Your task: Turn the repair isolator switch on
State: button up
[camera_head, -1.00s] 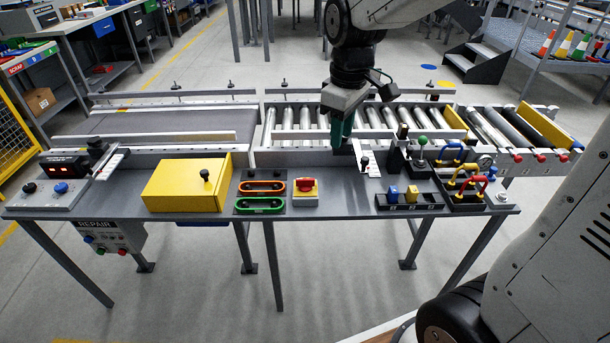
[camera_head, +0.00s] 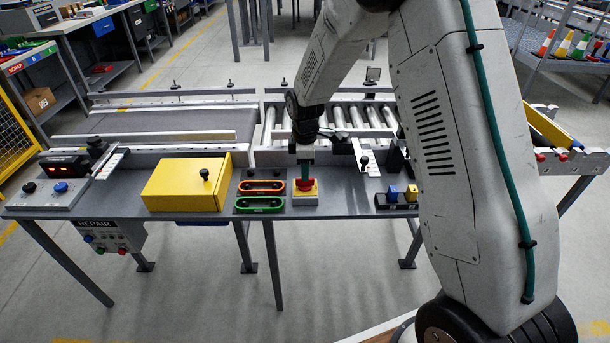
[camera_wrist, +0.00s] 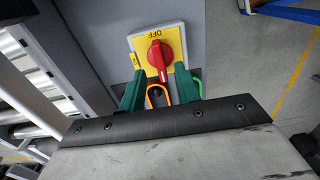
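The isolator switch is a red rotary knob (camera_wrist: 157,62) on a yellow plate (camera_wrist: 174,38) with a pale base. It sits on the grey bench, and in the head view the knob (camera_head: 305,184) is partly covered by my gripper. In the wrist view the word OFF reads upside down at the plate's top, and the knob's bar lies roughly in line with it. My gripper (camera_wrist: 160,78) has two green fingers standing apart, one on each side of the knob's near end. It also shows in the head view (camera_head: 305,174), just above the switch. I cannot tell whether the fingers touch the knob.
An orange handle (camera_head: 262,185) and a green handle (camera_head: 259,204) lie just left of the switch. A yellow box (camera_head: 180,187) with a black knob stands further left. A REPAIR button panel (camera_head: 104,237) hangs below the bench's left end.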

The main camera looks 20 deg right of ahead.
aim_at(305, 183)
jog(key=shift+f, duration=1.45)
grip_shut()
